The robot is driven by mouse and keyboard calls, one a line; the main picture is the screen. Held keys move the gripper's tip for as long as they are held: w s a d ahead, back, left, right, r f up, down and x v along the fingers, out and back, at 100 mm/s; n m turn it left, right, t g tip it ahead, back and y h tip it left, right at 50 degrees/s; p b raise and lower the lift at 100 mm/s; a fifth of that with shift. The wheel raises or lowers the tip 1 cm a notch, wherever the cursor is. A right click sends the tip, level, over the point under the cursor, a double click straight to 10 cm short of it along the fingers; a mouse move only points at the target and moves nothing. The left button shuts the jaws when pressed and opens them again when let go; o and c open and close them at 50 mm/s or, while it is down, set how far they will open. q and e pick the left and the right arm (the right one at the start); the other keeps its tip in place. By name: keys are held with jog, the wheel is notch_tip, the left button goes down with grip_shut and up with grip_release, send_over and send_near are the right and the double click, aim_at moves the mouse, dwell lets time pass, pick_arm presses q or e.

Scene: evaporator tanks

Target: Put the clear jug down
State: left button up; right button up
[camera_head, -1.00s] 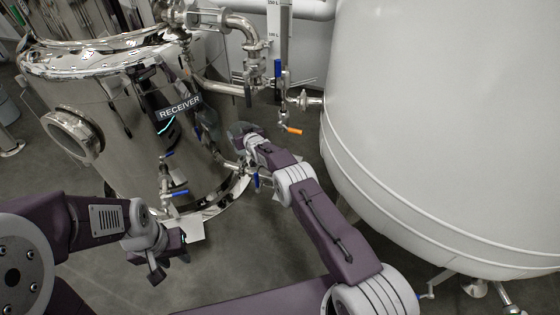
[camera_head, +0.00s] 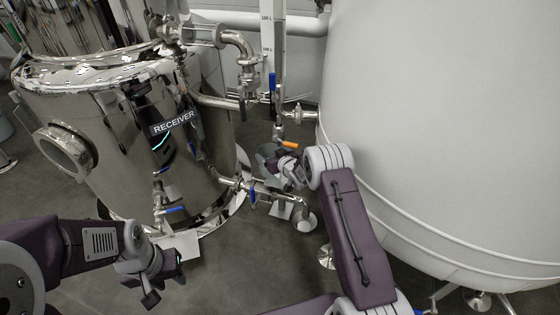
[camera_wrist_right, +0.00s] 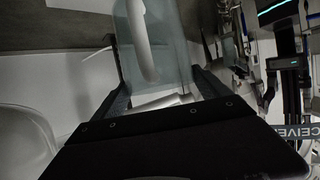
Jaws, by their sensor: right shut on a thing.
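The clear jug (camera_wrist_right: 128,62) is see-through, with a pale curved handle (camera_wrist_right: 143,40). My right gripper (camera_wrist_right: 157,82) is shut on it, with one finger on each side in the right wrist view. In the head view the jug (camera_head: 267,152) is a small greyish shape at the end of my right arm, near the pipes between the two tanks. My right gripper (camera_head: 283,163) partly hides it there. The jug's base and whatever is under it cannot be made out. My left gripper (camera_head: 168,282) is at the lower left, its fingers apart and empty.
The shiny RECEIVER tank (camera_head: 110,130) stands at the left, with pipes and a blue-handled valve (camera_head: 173,210) low on its side. A large white tank (camera_head: 450,120) fills the right. An orange-handled valve (camera_head: 290,145) is close to my right gripper. Grey floor (camera_head: 240,250) lies between.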

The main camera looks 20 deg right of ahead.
jog(key=d+b, duration=0.1)
jog(key=s+d+f+b, duration=0.1)
jog(key=s+d, duration=0.1)
jog(key=shift+f+b, duration=0.25)
jog(key=shift+b, duration=0.15)
jog(key=shift+a+f, duration=0.1)
